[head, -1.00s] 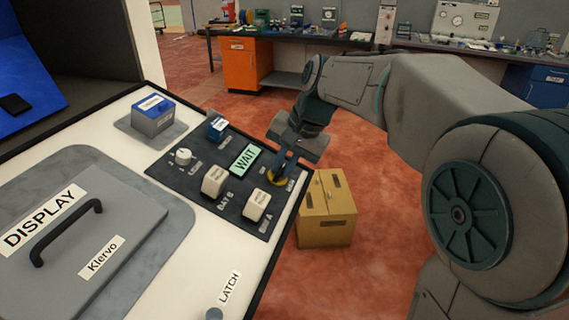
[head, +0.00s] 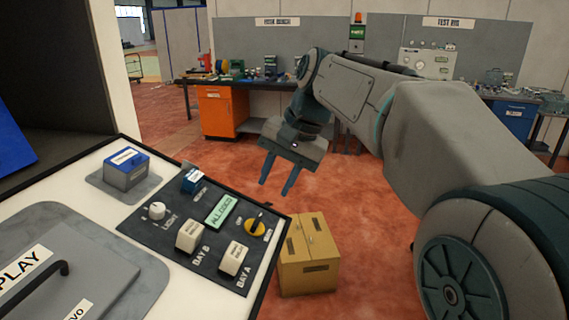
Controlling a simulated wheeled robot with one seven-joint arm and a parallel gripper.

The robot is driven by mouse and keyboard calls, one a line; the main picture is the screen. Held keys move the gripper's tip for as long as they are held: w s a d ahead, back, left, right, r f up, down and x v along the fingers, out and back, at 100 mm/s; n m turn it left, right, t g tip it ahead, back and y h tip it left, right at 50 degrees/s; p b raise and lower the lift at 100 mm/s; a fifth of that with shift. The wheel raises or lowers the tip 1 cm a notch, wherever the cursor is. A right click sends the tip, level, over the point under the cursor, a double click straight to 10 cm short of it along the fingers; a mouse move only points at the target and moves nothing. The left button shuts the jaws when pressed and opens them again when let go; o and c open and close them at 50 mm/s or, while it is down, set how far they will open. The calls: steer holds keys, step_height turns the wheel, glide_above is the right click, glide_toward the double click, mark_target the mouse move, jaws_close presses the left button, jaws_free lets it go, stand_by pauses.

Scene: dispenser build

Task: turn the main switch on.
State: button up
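A yellow round switch with a dark handle (head: 255,228) sits at the right edge of the dark control panel (head: 160,230). Its handle points upward in the picture. Its small label is hard to read; I take it for the main switch. A small green screen (head: 221,211) beside it reads something like "ALLOWED". My gripper (head: 279,188) is raised above and beyond the switch, clear of it. Its two fingers are apart, point down and hold nothing.
The panel also carries a white knob (head: 157,211), a blue switch (head: 191,180) and two white rockers labelled BAY B (head: 190,236) and BAY A (head: 234,258). A blue-topped box (head: 126,168) stands on the counter. A cardboard box (head: 308,255) is on the floor at right.

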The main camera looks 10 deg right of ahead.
steer(key=v, duration=0.3)
steer(key=shift+s+d+r, duration=0.1)
steer(key=shift+r, duration=0.25)
steer(key=s+d+f+n+h, duration=0.2)
steer(key=s+d+f, duration=0.2)
steer(key=s+f, duration=0.4)
steer(key=s+d+f+n+t+h, duration=0.1)
steer(key=s+d+f+n+h, duration=0.1)
steer(key=s+d+f, duration=0.3)
steer(key=s+f, duration=0.4)
steer(key=f, duration=0.4)
steer(key=shift+s+f+t, duration=0.25)
steer(key=shift+f+t, duration=0.05)
steer(key=shift+f, duration=0.1)
